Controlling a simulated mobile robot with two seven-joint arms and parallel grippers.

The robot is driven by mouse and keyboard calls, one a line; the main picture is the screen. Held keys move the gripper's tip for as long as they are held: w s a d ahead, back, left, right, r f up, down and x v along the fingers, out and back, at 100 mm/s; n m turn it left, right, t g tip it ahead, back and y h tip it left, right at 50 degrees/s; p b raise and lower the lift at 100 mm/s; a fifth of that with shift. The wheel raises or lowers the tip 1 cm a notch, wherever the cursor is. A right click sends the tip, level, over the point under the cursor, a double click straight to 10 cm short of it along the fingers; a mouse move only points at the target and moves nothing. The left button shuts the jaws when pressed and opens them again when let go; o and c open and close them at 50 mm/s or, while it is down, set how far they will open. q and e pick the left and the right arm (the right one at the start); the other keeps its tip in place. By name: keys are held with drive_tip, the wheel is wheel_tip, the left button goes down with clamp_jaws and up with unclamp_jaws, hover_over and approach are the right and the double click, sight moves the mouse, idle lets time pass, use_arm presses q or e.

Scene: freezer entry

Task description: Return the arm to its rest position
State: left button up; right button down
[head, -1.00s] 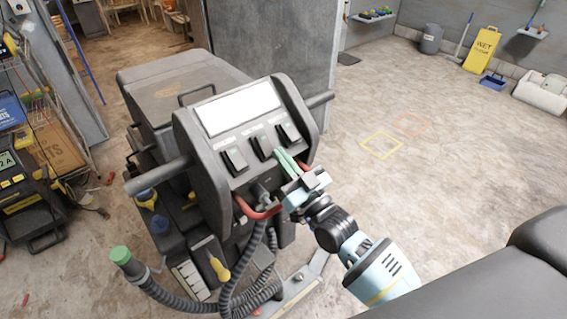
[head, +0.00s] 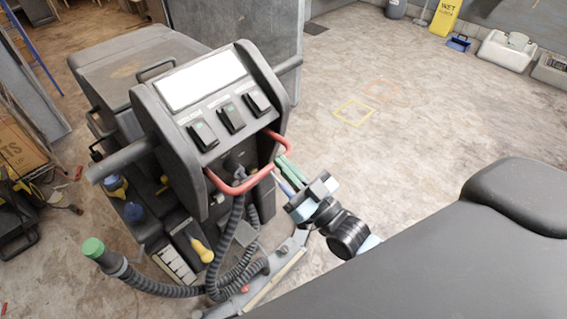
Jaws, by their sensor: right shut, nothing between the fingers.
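My right gripper (head: 281,172) is at the centre right in the head view, its green fingers shut and empty. It is beside the right end of the red bar (head: 247,185) on the grey machine's control head; whether they touch I cannot tell. My right arm (head: 338,225) reaches in from the lower right, partly hidden by a dark grey body in the foreground. The machine's panel (head: 203,82) has a white screen and three rocker switches (head: 231,119) below it. My left gripper is not in view.
The machine (head: 126,66) fills the left middle, with a ribbed hose ending in a green cap (head: 93,247). A shelf with a cardboard box (head: 20,145) stands at the far left. Open floor with yellow (head: 353,112) and orange marked squares lies right. A yellow wet-floor sign (head: 446,17) stands at the back.

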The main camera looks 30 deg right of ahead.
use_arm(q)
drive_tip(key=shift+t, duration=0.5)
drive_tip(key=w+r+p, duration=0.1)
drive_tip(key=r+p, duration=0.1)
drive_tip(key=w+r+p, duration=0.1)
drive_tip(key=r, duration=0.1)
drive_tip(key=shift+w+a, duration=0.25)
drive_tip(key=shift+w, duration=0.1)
use_arm(e)
drive_tip(key=s+f+m+g+h, duration=0.2)
drive_tip(key=s+f+g+h, duration=0.3)
drive_tip(key=s+f+g, duration=0.7)
drive_tip(key=s+f, duration=1.3)
drive_tip(key=s, duration=0.2)
drive_tip(key=shift+s+d+h, duration=0.2)
drive_tip(key=shift+d+h, duration=0.2)
